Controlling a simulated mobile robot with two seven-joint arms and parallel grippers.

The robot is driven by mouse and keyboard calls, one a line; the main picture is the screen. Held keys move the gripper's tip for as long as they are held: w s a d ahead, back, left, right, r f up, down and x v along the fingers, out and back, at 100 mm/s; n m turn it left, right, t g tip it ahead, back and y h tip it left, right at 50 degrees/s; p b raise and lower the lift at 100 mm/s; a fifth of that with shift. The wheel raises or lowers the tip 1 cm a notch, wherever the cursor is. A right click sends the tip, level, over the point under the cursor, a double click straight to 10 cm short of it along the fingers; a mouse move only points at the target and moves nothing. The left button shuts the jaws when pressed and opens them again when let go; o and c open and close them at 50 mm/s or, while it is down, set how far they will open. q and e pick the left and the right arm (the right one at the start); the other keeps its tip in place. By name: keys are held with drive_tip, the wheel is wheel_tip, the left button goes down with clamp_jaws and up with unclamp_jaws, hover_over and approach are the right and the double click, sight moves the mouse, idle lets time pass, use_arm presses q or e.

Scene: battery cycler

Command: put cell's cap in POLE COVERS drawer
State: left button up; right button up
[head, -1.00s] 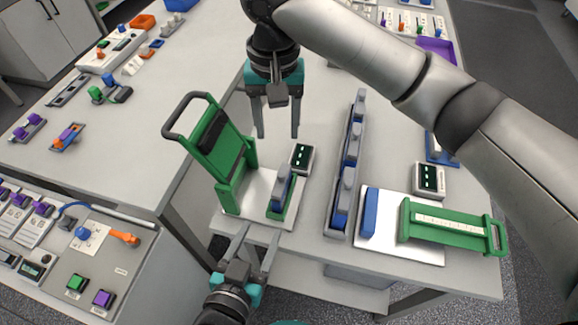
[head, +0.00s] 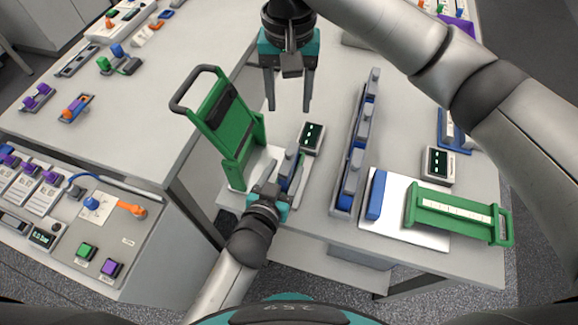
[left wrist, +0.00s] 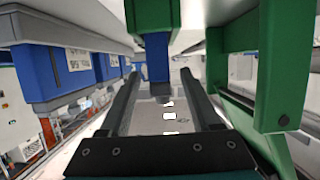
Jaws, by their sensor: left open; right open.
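The blue cell (head: 287,164) with a grey cap stands in a small green holder on a white plate, beside the green lever frame (head: 222,125). In the left wrist view, which looks upside down, the blue cell (left wrist: 158,72) hangs from the green holder (left wrist: 152,18) between my fingers. My left gripper (head: 279,183) is at the cell, open around its upper part; I cannot tell whether a finger touches it. It also shows in the left wrist view (left wrist: 160,80). My right gripper (head: 289,108) is open and empty above the table. No drawer marked POLE COVERS is readable.
A rack of several blue cells (head: 354,160) stands just right of the holder. A small meter (head: 311,137) is behind the cell. A second green frame (head: 458,213) lies lowered on a white plate at right. A control panel (head: 75,225) is at left.

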sight(289, 163)
use_arm(q)
drive_tip(key=shift+x, duration=1.8)
clamp_jaws()
